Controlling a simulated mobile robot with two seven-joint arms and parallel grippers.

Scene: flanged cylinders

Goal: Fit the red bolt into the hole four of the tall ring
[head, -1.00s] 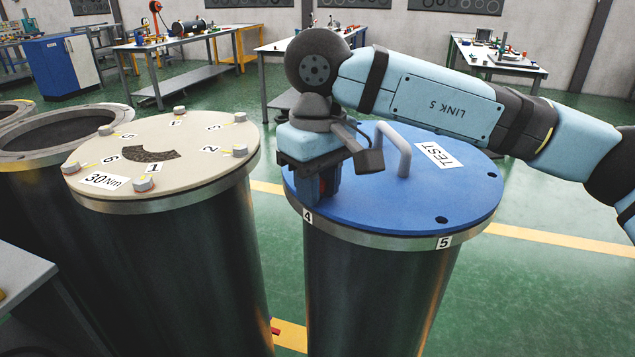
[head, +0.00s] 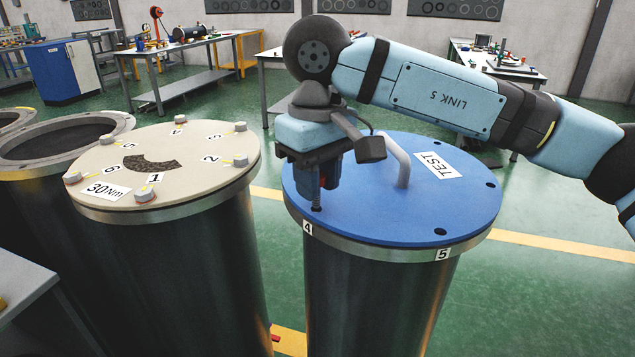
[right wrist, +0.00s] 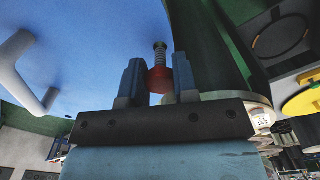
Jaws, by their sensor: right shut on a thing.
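The tall ring is the flange rim (head: 380,250) of the right-hand cylinder, under a blue lid (head: 430,205) marked TEST. The label for hole four (head: 308,227) is on the rim's front left. My right gripper (head: 318,180) points down above the lid near that label. It is shut on the red bolt, whose dark threaded shank (head: 316,202) points down. In the right wrist view the red head (right wrist: 159,80) sits between the fingers, with the shank (right wrist: 160,52) reaching towards the lid. Hole four is hidden; whether the tip has entered it I cannot tell. My left gripper is not in view.
A grey handle (head: 402,160) stands on the lid close to my right gripper. A cream-lidded cylinder (head: 190,180) with several bolts stands to the left, with an open cylinder (head: 60,140) beyond. Workbenches (head: 180,75) stand at the back.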

